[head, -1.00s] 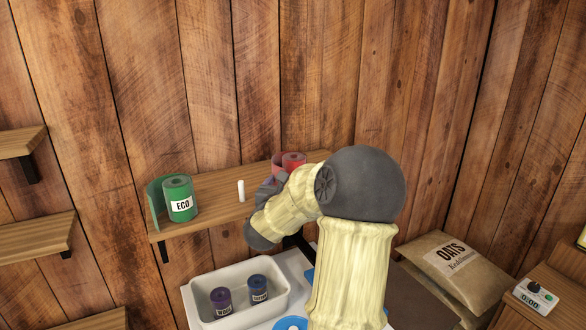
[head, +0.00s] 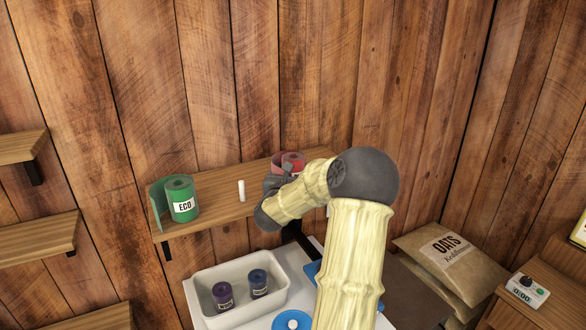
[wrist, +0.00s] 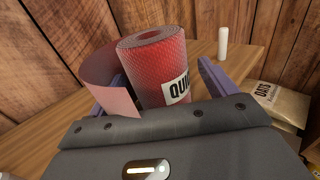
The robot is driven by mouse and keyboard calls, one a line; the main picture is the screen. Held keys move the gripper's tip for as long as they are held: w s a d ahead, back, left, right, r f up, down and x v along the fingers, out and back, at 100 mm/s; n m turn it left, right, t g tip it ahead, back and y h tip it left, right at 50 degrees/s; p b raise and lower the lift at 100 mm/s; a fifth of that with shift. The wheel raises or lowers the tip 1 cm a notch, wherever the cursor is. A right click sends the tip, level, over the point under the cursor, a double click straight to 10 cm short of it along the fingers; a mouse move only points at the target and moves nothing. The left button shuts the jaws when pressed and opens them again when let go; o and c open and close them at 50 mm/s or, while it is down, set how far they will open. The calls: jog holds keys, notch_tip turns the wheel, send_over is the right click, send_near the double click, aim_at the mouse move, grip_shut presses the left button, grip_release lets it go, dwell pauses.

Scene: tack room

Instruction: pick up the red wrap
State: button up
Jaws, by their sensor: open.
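The red wrap (head: 292,161) is a rolled bandage with a loose tail, standing upright on the wooden wall shelf (head: 222,206). My arm hides its lower part in the head view. In the wrist view the red wrap (wrist: 156,68) shows a white label with partly hidden lettering, and its paler tail curls out to the left. My gripper (wrist: 160,88) is open, with one purple finger on each side of the roll. The left finger passes between the roll and its tail. The right finger stands apart from the roll.
A white stick-like object (head: 241,190) and a green wrap (head: 182,199) stand on the same shelf. Below is a white tray (head: 206,315) holding a purple wrap (head: 222,295) and a blue wrap (head: 258,283). An oats sack (head: 450,262) lies at the right.

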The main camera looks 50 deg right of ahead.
aim_at(295, 154)
jog(key=p+x, duration=0.1)
jog(key=x, duration=0.2)
jog(key=shift+w+p, duration=0.1)
jog(key=shift+p, duration=0.3)
jog(key=shift+w+d, duration=0.1)
jog(key=shift+d, duration=0.05)
jog(key=c, duration=1.1)
jog(key=shift+r, duration=0.1)
notch_tip(295, 154, up, 10)
jog(key=b, duration=0.3)
jog(key=shift+b, duration=0.4)
